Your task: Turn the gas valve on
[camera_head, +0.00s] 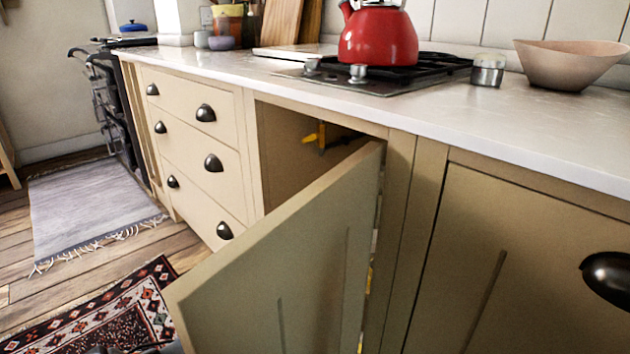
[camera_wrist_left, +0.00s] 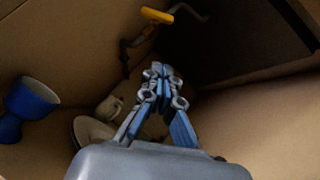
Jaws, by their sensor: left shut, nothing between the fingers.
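The gas valve has a yellow handle (camera_head: 310,138) on a pipe inside the open cabinet under the hob. In the left wrist view the yellow handle (camera_wrist_left: 157,15) is at the top, on a dark bent pipe. My left gripper (camera_wrist_left: 160,70) is inside the cabinet, shut and empty, with its tips below the handle in the picture and apart from it. The cabinet door (camera_head: 290,260) stands open and hides most of the cabinet's inside in the head view. My left gripper does not show in the head view. My right gripper is in neither view.
In the left wrist view a blue cup-shaped object (camera_wrist_left: 32,98) and pale dishes (camera_wrist_left: 95,130) lie in the cabinet. A red kettle (camera_head: 378,38) stands on the hob (camera_head: 400,83) above. Drawers (camera_head: 195,150) are left of the opening. A patterned rug (camera_head: 120,310) lies on the floor.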

